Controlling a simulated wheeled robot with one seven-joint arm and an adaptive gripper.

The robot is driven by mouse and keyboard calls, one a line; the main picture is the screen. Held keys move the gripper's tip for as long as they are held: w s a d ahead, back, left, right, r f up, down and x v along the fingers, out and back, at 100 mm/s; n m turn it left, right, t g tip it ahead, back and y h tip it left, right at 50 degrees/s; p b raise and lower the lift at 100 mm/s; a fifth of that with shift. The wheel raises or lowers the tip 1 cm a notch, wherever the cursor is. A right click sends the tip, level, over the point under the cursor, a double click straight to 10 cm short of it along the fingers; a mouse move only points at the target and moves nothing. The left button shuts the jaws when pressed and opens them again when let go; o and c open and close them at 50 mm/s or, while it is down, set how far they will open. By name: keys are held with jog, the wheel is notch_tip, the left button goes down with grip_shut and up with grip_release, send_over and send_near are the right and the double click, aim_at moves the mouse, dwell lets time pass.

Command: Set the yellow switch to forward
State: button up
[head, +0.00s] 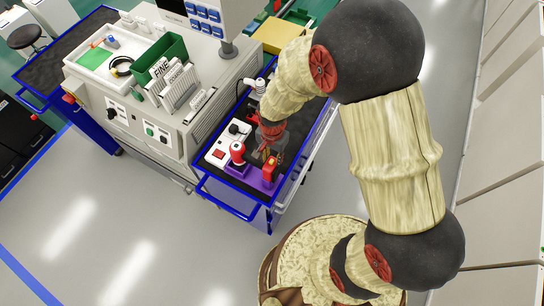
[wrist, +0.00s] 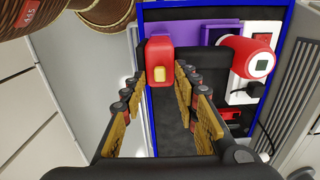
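The yellow switch (wrist: 158,74) sits on the face of a red tool (wrist: 158,52). In the head view the red tool (head: 270,169) stands upright in a purple holder (head: 262,181) on the cart. Which setting the switch is in, I cannot tell. My gripper (wrist: 160,84) is open and empty, with one finger row on each side of the red tool in the wrist view. The tool appears beyond the fingertips, and contact is not visible. In the head view my gripper (head: 268,144) is above the cart, just behind the tool, partly hidden by my arm.
A red and white tool (wrist: 252,58) stands close to the right of the red tool in the wrist view. A white box with a red switch (head: 218,154) and a black charger-like item (head: 238,130) lie nearby. The cart's blue rim (head: 235,200) borders the surface. A grey machine (head: 165,110) stands left.

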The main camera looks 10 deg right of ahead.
jog(key=shift+f, duration=0.25)
jog(key=shift+c, duration=0.6)
grip_shut()
